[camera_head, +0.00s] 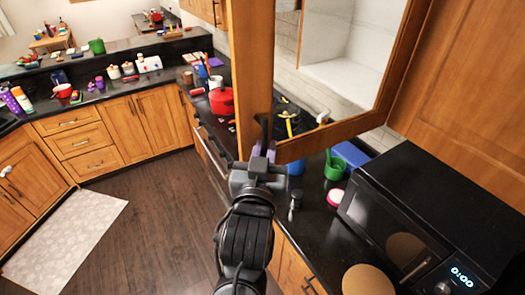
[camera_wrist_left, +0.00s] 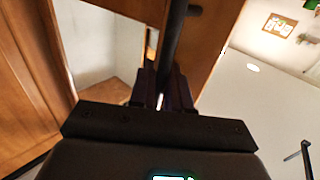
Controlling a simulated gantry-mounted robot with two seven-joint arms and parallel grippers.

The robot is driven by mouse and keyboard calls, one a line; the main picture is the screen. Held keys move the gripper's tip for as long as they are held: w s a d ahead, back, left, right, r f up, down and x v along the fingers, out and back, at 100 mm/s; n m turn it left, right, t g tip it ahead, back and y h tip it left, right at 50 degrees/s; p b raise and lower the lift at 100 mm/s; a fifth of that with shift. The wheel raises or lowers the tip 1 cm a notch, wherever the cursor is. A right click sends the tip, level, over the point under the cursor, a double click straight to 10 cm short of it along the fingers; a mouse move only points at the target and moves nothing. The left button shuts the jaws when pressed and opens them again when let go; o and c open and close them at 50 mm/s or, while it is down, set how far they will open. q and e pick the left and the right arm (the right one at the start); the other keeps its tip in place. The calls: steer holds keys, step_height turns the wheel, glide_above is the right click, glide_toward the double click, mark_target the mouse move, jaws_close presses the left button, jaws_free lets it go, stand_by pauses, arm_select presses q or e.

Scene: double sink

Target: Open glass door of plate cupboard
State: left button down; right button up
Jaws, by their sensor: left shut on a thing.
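The plate cupboard's door has a wooden frame (camera_head: 252,75) around a clear glass pane. It fills the upper middle of the head view and stands swung outward. A white cupboard interior (camera_head: 345,75) shows through the glass. My left gripper (camera_head: 262,158) is at the lower corner of the door's left stile. It is shut on the dark bar handle (camera_wrist_left: 173,42), which runs up from between the fingers (camera_wrist_left: 162,98) in the left wrist view. The handle's lower end is hidden by the fingers. No plates are visible. My right gripper is not in view.
A black microwave (camera_head: 420,215) stands on the dark counter at the lower right. A red pot (camera_head: 222,101), a green cup (camera_head: 334,166) and other small items sit on the counter below the door. Open floor (camera_head: 150,215) lies to the left.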

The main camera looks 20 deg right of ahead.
arm_select(q)
steer(key=shift+w+a, duration=0.1)
steer(key=shift+a, duration=0.05)
steer(key=c, duration=1.3)
jaws_free()
steer(key=shift+o, duration=0.2)
steer(key=shift+s+a, duration=0.25)
steer(key=shift+s, duration=0.45)
steer(key=b+v, duration=0.1)
steer(key=v, duration=0.8)
steer(key=shift+s+a, duration=0.15)
